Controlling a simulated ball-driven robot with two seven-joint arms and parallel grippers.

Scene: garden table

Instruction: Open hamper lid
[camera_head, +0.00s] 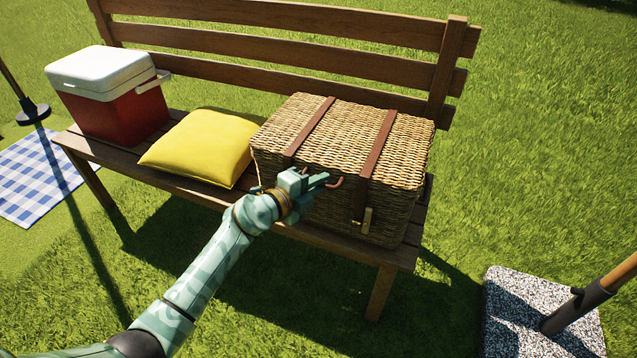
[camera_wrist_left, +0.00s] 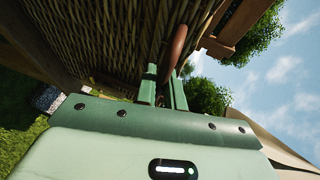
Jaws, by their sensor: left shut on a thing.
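The wicker hamper (camera_head: 345,145) sits on the right end of the wooden bench, its lid closed flat with two brown leather straps across it. A brass clasp (camera_head: 366,220) shows at the lower front. My left gripper (camera_head: 318,180) is at the hamper's front, shut on the brown handle (camera_head: 335,183) near the lid's front edge. In the left wrist view the two fingers (camera_wrist_left: 163,88) stand on either side of the lower end of the handle (camera_wrist_left: 177,47), and the wicker wall (camera_wrist_left: 105,40) fills the upper left. My right gripper is not in view.
A yellow cushion (camera_head: 203,147) lies on the bench left of the hamper, beside a red cooler (camera_head: 120,115) with a white lid. The bench backrest (camera_head: 290,50) rises behind the hamper. A speckled stone base (camera_head: 520,310) with a pole stands at lower right. Grass surrounds the bench.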

